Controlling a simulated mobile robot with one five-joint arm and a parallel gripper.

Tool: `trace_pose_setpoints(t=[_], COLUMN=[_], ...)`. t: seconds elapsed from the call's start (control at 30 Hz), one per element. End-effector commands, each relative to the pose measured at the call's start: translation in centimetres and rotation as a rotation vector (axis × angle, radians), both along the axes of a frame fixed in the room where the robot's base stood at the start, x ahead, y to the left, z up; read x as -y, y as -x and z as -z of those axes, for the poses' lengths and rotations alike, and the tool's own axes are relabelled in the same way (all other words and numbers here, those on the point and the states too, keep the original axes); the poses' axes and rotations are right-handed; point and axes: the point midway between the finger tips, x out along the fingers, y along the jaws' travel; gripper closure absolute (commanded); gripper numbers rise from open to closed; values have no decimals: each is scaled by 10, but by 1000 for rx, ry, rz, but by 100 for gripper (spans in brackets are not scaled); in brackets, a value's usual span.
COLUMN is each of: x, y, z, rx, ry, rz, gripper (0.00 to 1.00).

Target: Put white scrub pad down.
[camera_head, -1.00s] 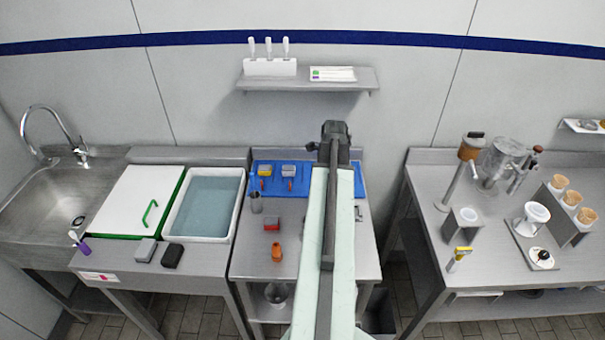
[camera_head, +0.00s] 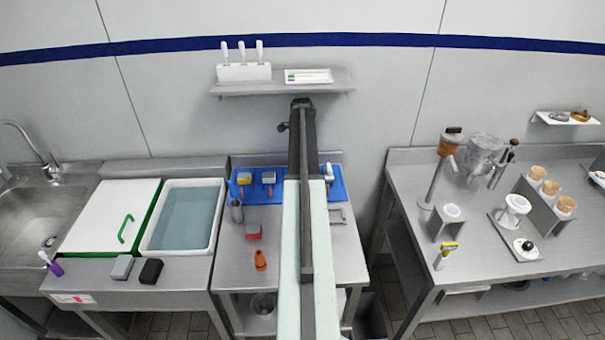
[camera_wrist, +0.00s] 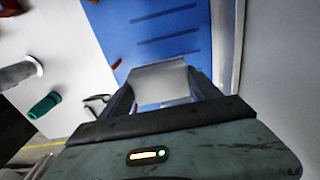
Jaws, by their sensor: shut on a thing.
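A white pad (camera_wrist: 160,84) sits between the two fingers of my gripper (camera_wrist: 165,95) in the wrist view. My gripper is shut on it. The blue mat (camera_wrist: 150,45), with dark slots, lies behind and below the pad; I cannot tell whether they touch. In the head view, my arm reaches over the middle table, and its end (camera_head: 303,140) is above the back of the blue mat (camera_head: 216,190). The arm hides the pad and part of the mat there.
A yellow-and-grey item (camera_head: 244,178) and a grey-topped item (camera_head: 268,178) stand on the mat's left part. A metal cup (camera_head: 236,211), a red block (camera_head: 253,232) and an orange object (camera_head: 260,260) stand in front. A wall shelf (camera_head: 285,88) hangs behind.

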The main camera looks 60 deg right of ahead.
Motion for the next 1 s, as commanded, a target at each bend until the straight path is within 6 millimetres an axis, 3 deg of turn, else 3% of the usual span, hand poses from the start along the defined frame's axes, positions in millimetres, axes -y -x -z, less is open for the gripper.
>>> trace_pose_setpoints(t=[0.1,0.2,0.3,0.57,0.77,1.0], x=[24,19,19,18,18,21], y=[-17,-14,-14,-14,-14,-17], z=[0,24,32,38,73,70], rx=[0,0,0,0,0,0], ry=[0,0,0,0,0,0], rz=[0,0,0,-1,-1,-2], gripper=[79,79,79,79,79,79])
